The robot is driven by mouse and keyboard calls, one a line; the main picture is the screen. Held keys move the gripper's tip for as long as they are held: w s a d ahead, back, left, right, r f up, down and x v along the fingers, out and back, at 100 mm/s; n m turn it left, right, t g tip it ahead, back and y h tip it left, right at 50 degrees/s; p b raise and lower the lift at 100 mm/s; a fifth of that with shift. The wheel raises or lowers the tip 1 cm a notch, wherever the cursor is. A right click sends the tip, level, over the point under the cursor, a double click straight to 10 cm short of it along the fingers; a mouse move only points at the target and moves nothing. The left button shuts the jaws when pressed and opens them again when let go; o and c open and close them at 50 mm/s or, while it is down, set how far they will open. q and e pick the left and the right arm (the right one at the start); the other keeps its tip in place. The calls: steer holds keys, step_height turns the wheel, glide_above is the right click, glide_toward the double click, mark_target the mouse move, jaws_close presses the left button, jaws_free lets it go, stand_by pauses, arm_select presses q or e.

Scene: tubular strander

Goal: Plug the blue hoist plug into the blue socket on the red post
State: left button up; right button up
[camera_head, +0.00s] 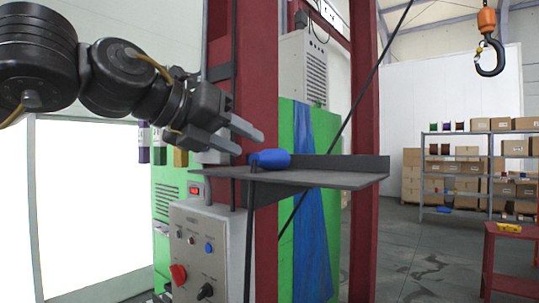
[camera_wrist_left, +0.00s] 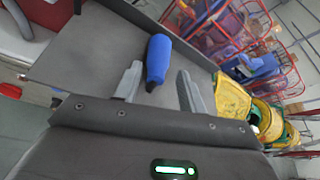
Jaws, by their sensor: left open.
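The blue plug (camera_head: 270,158) lies on a grey shelf (camera_head: 340,178) fixed at the red post (camera_head: 265,95). My left gripper (camera_head: 250,143) is open, its fingers just above and to the left of the plug in the head view. In the left wrist view the plug (camera_wrist_left: 158,58) shows between the two open fingers (camera_wrist_left: 160,70), its far end reaching past the tips. I see no grip on it; contact cannot be told. I cannot make out the blue socket in either view. My right gripper is not in view.
A grey control box (camera_head: 200,255) with knobs and buttons stands below the shelf. A dark cable (camera_head: 249,225) hangs in front of the post. An orange hoist hook (camera_head: 488,45) hangs at upper right. Racks with cartons (camera_head: 480,165) stand behind; the floor between is open.

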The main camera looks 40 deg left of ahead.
mark_target(264, 153)
arm_select(q)
steer(key=shift+w+f, duration=0.2)
steer(key=shift+w, duration=0.5)
steer(key=shift+w+d+p, duration=0.1)
steer(key=shift+p, duration=0.3)
steer(key=p+x, duration=0.2)
steer(key=x, duration=0.2)
steer(key=shift+w+f+p, duration=0.15)
steer(key=shift+w+p, duration=0.15)
steer(key=shift+w+f, duration=0.15)
steer(key=shift+w, duration=0.05)
steer(key=shift+s, duration=0.35)
steer(key=shift+c, duration=0.9)
steer(key=c, duration=0.5)
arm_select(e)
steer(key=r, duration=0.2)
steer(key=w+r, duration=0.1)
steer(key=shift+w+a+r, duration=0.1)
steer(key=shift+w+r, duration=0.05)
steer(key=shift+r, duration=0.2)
